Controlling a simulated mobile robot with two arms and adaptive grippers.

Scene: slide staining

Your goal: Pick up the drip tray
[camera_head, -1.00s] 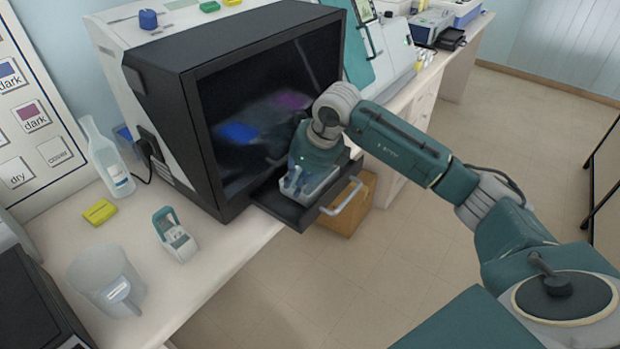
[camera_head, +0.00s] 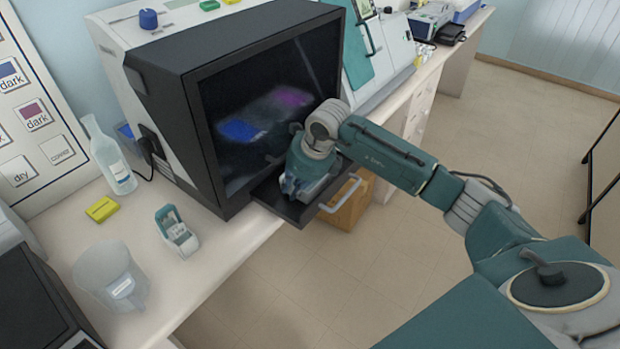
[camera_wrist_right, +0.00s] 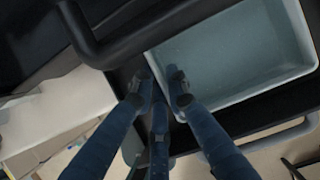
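The drip tray (camera_head: 319,188) is a shallow, pale, rectangular tray lying in the pulled-out black drawer of the dark-fronted machine. The right gripper covers part of it in the head view. In the right wrist view the tray (camera_wrist_right: 240,55) fills the upper right, and its inside looks empty. My right gripper (camera_head: 290,188) points down at the tray's near-left side. In the wrist view its fingers (camera_wrist_right: 162,82) are apart at the tray's left wall, one fingertip outside the rim and one over the inside. Contact with the wall cannot be made out. My left gripper is not in view.
The drawer (camera_head: 296,212) has a pale bar handle (camera_head: 341,196) at its front. The black machine (camera_head: 170,120) rises right behind the gripper. A bottle (camera_head: 112,160), a yellow block (camera_head: 102,209), a small teal-and-white device (camera_head: 177,232) and a clear beaker (camera_head: 110,280) stand on the bench.

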